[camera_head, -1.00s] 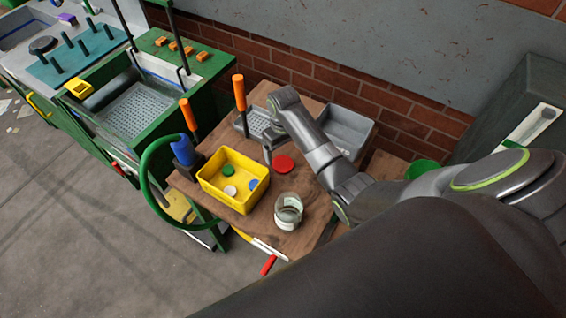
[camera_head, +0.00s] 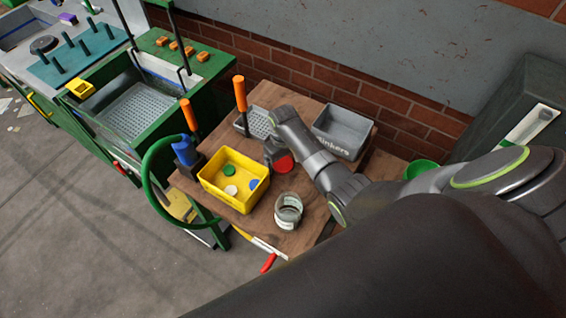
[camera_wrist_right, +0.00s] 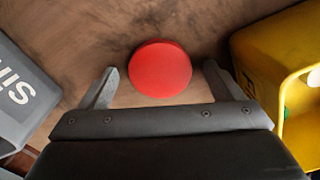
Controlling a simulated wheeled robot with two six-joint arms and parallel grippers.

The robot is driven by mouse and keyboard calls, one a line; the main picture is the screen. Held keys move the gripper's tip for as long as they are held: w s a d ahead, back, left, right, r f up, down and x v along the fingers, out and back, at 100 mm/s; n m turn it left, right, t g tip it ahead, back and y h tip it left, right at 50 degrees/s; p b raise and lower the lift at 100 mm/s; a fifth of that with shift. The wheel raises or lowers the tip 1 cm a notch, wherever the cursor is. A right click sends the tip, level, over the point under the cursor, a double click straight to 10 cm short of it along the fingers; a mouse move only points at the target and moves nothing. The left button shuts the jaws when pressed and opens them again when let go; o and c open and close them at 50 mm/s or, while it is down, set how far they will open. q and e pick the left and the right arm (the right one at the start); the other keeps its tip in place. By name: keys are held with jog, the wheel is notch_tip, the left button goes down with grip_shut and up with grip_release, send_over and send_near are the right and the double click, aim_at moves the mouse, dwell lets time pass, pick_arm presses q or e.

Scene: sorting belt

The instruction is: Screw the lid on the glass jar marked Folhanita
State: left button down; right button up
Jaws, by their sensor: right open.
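The glass jar (camera_head: 288,211) stands upright and open-topped near the front of the wooden table. It has a pale label whose text is too small to read. A red lid (camera_head: 285,163) lies on the table behind the jar, partly covered by my right gripper (camera_head: 276,160). In the right wrist view the round red lid (camera_wrist_right: 160,69) lies flat between and just beyond the two open fingertips of my right gripper (camera_wrist_right: 161,84), with a gap on each side. Other lids, green (camera_head: 228,170), white (camera_head: 231,190) and blue, lie in the yellow bin (camera_head: 222,198). My left gripper is not seen.
A grey bin marked "Sinkers" (camera_head: 341,148) stands at the back right of the table (camera_head: 262,222). Orange-handled tools (camera_head: 239,92) stand at the back left. A blue bottle (camera_head: 185,152) and green hose are on the left. A green bowl (camera_head: 421,168) is at right.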

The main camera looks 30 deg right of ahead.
aim_at(283, 163)
jog(key=c, duration=1.1)
jog(key=shift+o, duration=0.2)
notch_tip(283, 163, up, 10)
jog(key=b, duration=0.1)
dwell(0.3)
